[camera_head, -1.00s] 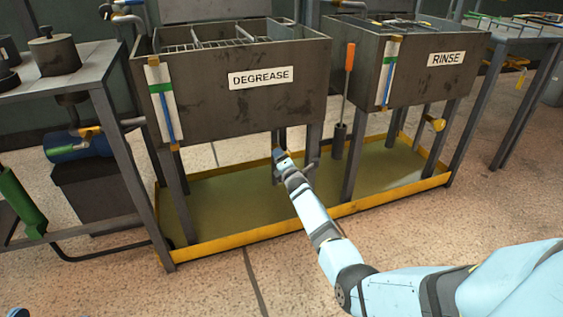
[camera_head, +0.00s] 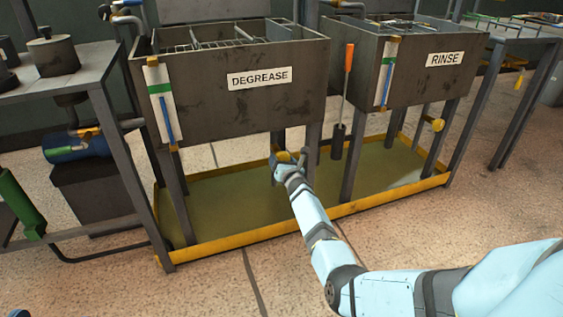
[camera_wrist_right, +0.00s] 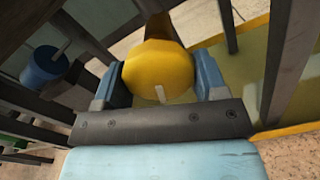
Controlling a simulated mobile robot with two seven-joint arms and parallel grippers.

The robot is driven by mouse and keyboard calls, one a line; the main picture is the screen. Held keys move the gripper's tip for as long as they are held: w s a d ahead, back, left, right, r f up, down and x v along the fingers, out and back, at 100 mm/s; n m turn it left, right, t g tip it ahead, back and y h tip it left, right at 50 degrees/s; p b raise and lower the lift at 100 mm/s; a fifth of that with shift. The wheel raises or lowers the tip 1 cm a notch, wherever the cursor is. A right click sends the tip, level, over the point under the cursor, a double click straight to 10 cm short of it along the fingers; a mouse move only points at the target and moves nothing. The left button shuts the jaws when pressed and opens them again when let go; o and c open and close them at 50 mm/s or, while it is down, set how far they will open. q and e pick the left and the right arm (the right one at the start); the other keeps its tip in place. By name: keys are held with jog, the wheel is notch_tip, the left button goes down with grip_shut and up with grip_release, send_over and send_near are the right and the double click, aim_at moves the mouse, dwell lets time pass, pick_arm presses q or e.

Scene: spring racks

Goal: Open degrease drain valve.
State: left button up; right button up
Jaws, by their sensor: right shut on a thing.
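The degrease tank (camera_head: 235,100) is a dark steel box on legs with a white DEGREASE label. Under it, my right gripper (camera_head: 287,157) is at the yellow drain valve knob (camera_head: 283,156), in front of the tank's legs. In the right wrist view the yellow round knob (camera_wrist_right: 158,72) sits between the two blue fingers of my right gripper (camera_wrist_right: 160,85), which are closed on its sides. A pale mark shows on the knob's near face.
The rinse tank (camera_head: 400,70) stands to the right, with its own yellow knob (camera_head: 436,124). A yellow-rimmed drip tray (camera_head: 250,236) lies under both tanks. An orange-handled tool (camera_head: 347,70) hangs between them. A side table (camera_head: 70,75) with a blue motor (camera_head: 75,147) stands left.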

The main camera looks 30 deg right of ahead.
pick_arm(q)
jog(key=shift+a+f, duration=0.1)
pick_arm(e)
jog(key=shift+n, duration=0.4)
jog(key=o, duration=0.9)
pick_arm(q)
jog(key=shift+r, duration=0.2)
pick_arm(e)
jog(key=shift+s, duration=0.1)
